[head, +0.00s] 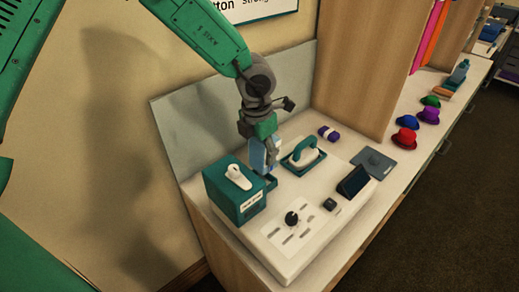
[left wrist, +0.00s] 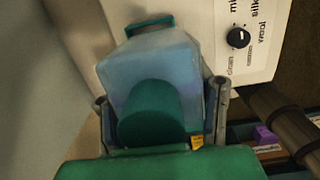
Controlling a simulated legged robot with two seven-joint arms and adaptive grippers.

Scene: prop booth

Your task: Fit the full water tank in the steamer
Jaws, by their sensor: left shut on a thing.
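The water tank (head: 257,154) is a translucent blue container with a teal cap. It also shows in the left wrist view (left wrist: 165,62), between the fingers. My left gripper (head: 269,160) is shut on it and holds it just behind the teal box, above the steamer's rear edge. The same gripper (left wrist: 161,95) shows in the left wrist view, with a finger on each side of the tank. The steamer (head: 275,236) is a white base with a dark knob and a teal box (head: 235,190) at its left. The tank's underside and any slot are hidden. My right gripper is out of view.
A white and teal iron (head: 303,150) sits on a teal rest right of the tank. A dark screen (head: 353,181) stands at the base's right edge. A purple bundle (head: 329,133), grey mat (head: 373,162) and several small hats lie farther right. A grey panel (head: 205,122) stands behind.

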